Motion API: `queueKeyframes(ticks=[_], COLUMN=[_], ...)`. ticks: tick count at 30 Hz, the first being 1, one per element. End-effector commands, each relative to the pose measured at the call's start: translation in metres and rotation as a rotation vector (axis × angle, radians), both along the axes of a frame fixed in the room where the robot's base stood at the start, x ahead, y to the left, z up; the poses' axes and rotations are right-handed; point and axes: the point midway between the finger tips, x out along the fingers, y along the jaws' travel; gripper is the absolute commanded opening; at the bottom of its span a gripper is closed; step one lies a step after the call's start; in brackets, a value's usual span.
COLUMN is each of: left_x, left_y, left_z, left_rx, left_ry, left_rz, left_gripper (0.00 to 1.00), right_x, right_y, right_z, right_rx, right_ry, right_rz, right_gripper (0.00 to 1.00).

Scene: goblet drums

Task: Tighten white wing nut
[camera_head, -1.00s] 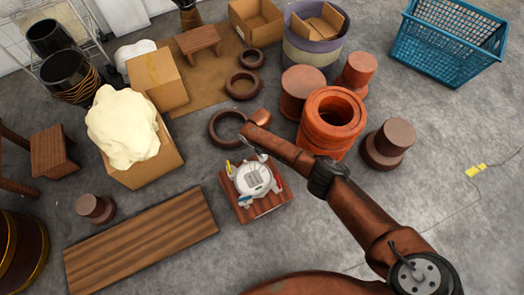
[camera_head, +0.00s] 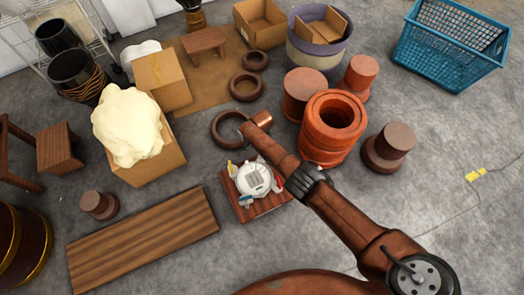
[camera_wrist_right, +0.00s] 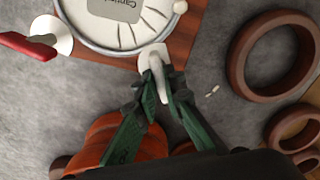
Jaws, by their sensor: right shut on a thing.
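A round white drum head (camera_head: 254,179) with a dark rim and a printed label sits on a small striped wooden board (camera_head: 273,205). Coloured wing nuts surround it, including a red one (camera_wrist_right: 28,45) and a yellow one (camera_head: 230,164). The white wing nut (camera_wrist_right: 157,80) is at the drum's rim in the right wrist view. The green fingers of my right gripper (camera_wrist_right: 160,88) are closed on it from below in that view. In the head view my forearm partly hides this gripper. My left gripper is out of view.
Brown rings (camera_head: 229,129) lie behind the board. Orange-red drum shells (camera_head: 318,150) stand to the right. A long plank (camera_head: 145,238) and a box with a cream lump (camera_head: 125,125) are on the left.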

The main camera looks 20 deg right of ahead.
Motion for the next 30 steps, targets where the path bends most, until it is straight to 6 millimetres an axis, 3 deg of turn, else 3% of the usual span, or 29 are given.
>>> queueKeyframes(ticks=[15,30], left_x=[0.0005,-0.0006], left_y=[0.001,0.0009], left_z=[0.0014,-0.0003], left_rx=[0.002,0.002], left_ry=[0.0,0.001], left_rz=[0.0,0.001], left_gripper=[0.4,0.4], right_x=[0.0004,0.0003], right_y=[-0.0021,-0.0041], right_z=[0.0005,0.0007], right_rx=[-0.003,-0.007], right_ry=[-0.001,-0.002], right_rz=[-0.468,-0.7], right_gripper=[0.0,0.0])
